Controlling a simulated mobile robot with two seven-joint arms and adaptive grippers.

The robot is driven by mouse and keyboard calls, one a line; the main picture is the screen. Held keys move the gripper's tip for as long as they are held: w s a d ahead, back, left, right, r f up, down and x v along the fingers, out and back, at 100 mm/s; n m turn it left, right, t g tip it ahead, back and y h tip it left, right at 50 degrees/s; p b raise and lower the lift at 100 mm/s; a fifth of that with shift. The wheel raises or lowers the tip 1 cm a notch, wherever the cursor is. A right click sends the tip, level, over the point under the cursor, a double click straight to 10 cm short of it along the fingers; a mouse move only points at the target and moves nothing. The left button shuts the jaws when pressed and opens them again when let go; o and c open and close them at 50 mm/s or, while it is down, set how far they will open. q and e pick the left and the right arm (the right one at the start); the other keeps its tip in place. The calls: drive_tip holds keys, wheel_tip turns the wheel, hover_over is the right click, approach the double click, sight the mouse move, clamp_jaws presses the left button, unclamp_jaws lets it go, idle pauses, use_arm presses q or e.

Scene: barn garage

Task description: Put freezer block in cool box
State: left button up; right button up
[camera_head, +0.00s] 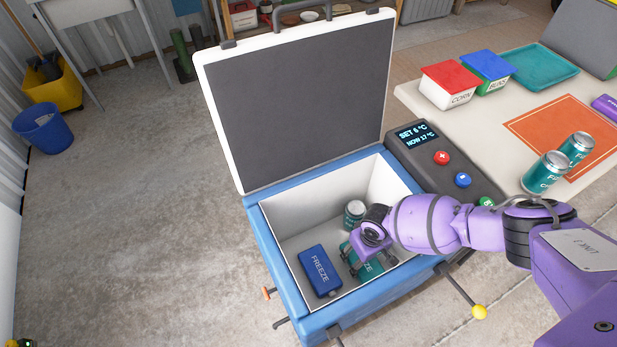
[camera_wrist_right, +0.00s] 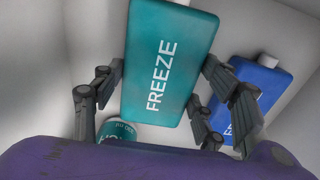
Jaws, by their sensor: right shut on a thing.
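The cool box (camera_head: 260,255) stands open, with a blue rim, white inner walls and its lid (camera_head: 300,95) raised. My right gripper (camera_head: 362,262) reaches down inside it. It is shut on a teal freezer block (camera_head: 375,268) marked FREEZE. In the right wrist view the teal block (camera_wrist_right: 170,60) sits between the fingers. I cannot tell whether it touches the floor of the box. A blue freezer block (camera_head: 320,271) lies in the box to the left, and shows in the wrist view (camera_wrist_right: 255,90). A teal can (camera_head: 354,213) stands behind the gripper. My left gripper is not in view.
The control panel (camera_head: 415,145) on the box reads SET 6 °C, NOW 17 °C. The table (camera_head: 480,125) at right holds two cans (camera_head: 546,173), red-lidded (camera_head: 450,85) and blue-lidded (camera_head: 488,72) containers, and a teal tray (camera_head: 542,66). The floor at left is clear near the box.

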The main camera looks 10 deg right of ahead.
drive_tip(key=shift+f, duration=0.4)
drive_tip(key=shift+r, duration=0.1)
drive_tip(key=shift+f, duration=0.35)
drive_tip(key=o, duration=1.5)
drive_tip(key=shift+r, duration=0.1)
drive_tip(key=shift+o, duration=0.2)
drive_tip(key=shift+r, duration=0.1)
